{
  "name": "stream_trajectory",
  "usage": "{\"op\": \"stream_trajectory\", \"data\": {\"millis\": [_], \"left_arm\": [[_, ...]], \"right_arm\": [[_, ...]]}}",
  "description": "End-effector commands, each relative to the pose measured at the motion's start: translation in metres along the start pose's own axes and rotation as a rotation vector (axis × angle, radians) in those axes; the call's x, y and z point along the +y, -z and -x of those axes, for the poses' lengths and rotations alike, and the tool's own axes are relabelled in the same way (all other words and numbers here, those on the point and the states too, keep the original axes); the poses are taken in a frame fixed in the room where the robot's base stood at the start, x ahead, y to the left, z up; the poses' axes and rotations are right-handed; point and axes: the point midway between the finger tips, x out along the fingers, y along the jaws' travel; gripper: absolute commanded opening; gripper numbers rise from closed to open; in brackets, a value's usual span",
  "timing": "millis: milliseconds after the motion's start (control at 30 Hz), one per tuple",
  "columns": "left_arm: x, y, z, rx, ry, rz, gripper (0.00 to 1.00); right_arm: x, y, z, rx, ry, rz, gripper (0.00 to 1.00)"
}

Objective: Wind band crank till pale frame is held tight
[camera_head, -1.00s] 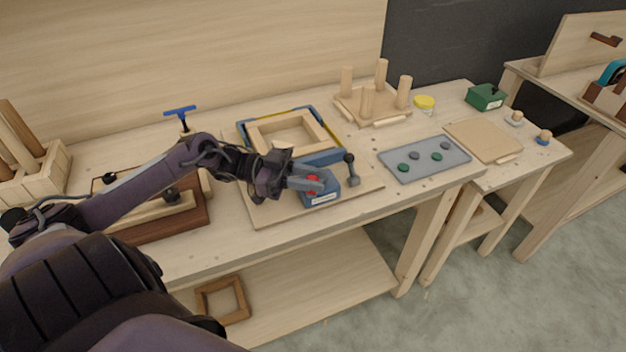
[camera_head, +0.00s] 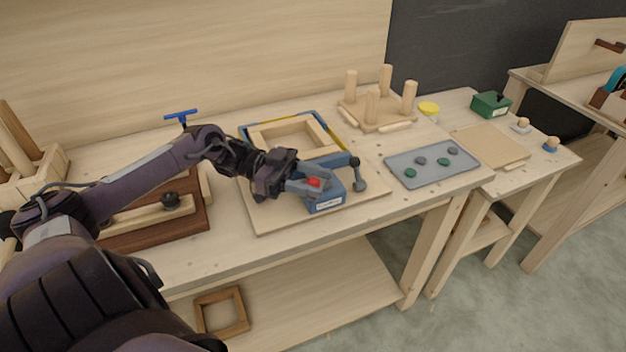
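The pale wooden frame (camera_head: 262,138) lies on a wooden board, ringed by a blue and yellow band (camera_head: 344,140). In front of it sits a blue band tightener (camera_head: 326,203) with a red part (camera_head: 314,182) on top. Its dark crank (camera_head: 360,186), topped by a round knob, stands at its right side. My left gripper (camera_head: 307,183) reaches in from the left, with its grey fingers low over the tightener beside the red part, left of the crank. Its finger gap is too small to judge, and the crank is apart from the fingers. My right gripper is not in view.
A grey tray (camera_head: 405,180) with several round pieces lies to the right. Behind it stands a pegged wooden stand (camera_head: 375,122). A dark wooden fixture (camera_head: 150,236) lies left, beneath my arm. The board's front edge (camera_head: 320,220) is clear.

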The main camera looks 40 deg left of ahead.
Motion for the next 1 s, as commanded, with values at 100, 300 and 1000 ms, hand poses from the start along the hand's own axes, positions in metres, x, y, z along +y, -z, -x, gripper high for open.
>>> {"op": "stream_trajectory", "data": {"millis": [100,300,1000], "left_arm": [[0.000,0.000,0.000,0.000,0.000,0.000,0.45],[0.000,-0.001,0.002,0.000,0.000,0.001,0.45],[0.000,-0.001,0.079,0.000,0.000,0.001,0.45]], "right_arm": [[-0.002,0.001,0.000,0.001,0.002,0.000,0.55],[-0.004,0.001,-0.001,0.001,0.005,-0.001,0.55],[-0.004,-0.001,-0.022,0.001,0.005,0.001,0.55]]}}
